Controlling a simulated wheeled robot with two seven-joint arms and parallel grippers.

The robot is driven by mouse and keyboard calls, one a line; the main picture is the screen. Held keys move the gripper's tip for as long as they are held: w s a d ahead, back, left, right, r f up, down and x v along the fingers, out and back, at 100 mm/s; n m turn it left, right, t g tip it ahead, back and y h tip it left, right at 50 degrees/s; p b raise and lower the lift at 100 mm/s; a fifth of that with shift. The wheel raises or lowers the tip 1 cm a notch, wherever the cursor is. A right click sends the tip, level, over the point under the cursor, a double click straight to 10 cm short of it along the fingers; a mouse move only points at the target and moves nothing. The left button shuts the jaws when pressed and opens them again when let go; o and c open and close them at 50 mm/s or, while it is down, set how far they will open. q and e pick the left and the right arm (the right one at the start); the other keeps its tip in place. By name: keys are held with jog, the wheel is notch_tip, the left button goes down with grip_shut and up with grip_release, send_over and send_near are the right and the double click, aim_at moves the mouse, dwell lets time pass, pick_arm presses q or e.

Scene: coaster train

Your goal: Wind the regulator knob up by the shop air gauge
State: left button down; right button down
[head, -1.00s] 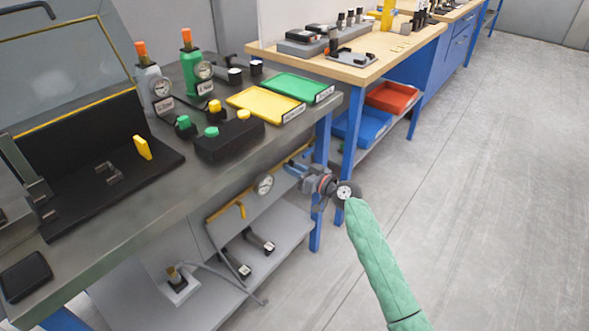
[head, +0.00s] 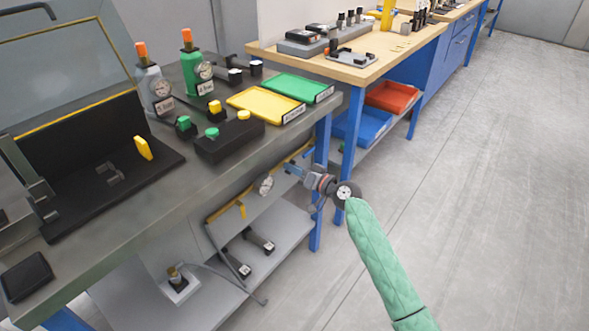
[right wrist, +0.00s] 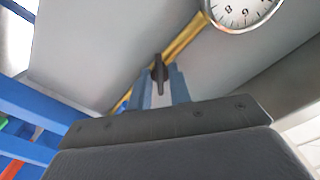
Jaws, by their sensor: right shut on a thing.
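The shop air gauge (head: 265,185) is a round white dial under the edge of the steel bench, on a yellow pipe. It also shows at the top right of the right wrist view (right wrist: 240,8). My right gripper (head: 292,168) reaches in beside it, to its right in the head view. Its blue-grey fingers are shut on a small dark regulator knob (right wrist: 158,72), seen between them in the right wrist view. In the head view the knob is hidden by the fingers. The dial reading is too small to make out fully. My left gripper is not in view.
A yellow lever (head: 241,210) hangs left of the gauge, above a grey lower shelf (head: 205,302). A blue table leg (head: 317,225) stands close by my right gripper. Trays and bottles stand on the bench top (head: 195,195). The floor at the right is clear.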

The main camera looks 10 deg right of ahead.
jog(key=c, duration=1.3)
grip_release()
jog(key=shift+d, duration=0.1)
jog(key=shift+b+v, duration=0.5)
jog(key=shift+v, duration=3.35)
